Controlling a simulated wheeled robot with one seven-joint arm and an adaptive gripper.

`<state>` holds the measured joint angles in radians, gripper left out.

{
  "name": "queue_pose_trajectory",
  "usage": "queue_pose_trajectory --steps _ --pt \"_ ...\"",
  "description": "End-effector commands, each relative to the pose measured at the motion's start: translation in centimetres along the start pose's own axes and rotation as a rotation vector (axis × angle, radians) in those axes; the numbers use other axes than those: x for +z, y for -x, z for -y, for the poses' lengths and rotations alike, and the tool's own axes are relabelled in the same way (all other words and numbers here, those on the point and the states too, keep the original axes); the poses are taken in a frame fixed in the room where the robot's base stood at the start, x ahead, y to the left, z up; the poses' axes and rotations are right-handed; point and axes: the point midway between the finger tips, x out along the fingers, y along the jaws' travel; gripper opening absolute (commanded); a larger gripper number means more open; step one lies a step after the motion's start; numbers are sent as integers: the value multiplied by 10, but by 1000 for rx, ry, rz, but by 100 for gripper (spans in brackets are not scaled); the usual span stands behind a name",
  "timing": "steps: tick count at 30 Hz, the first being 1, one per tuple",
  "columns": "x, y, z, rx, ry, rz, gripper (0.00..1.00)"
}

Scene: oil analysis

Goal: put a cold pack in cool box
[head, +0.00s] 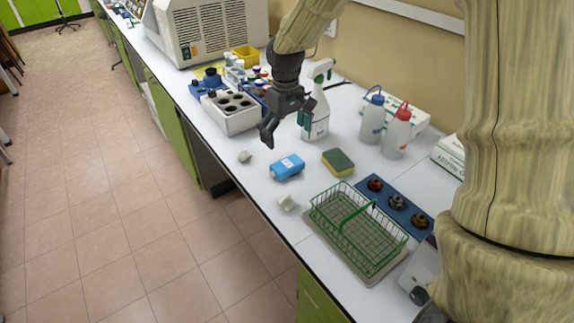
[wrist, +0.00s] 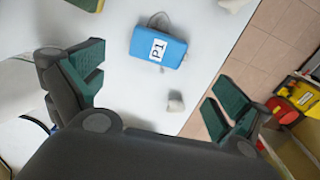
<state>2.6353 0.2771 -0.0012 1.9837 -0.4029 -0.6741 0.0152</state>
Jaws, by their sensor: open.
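A blue pack (head: 287,167) with a white label lies on the white bench; it looks like the cold pack. It also shows in the wrist view (wrist: 172,46), near the top middle, its label facing up. My gripper (head: 287,124) is open and empty above the bench, behind the blue pack in the head view. In the wrist view my gripper (wrist: 155,95) has its two green-padded fingers spread wide, with the pack beyond them and not touched. I cannot tell for sure which thing is the cool box; a white block with dark round holes (head: 231,111) stands left of my gripper.
A spray bottle (head: 316,112) stands close behind my gripper. Wash bottles (head: 396,130) stand at the right. The bench's front edge runs close by the pack.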

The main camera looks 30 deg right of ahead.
Motion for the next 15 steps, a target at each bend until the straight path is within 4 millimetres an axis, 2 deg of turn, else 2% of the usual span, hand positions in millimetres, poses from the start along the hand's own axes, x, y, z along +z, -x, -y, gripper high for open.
queue_pose_trajectory --steps 5,15 --pt "1 -11 -2 -8 -34 1 100" --pt "0 -51 -2 -6 -30 0 100"
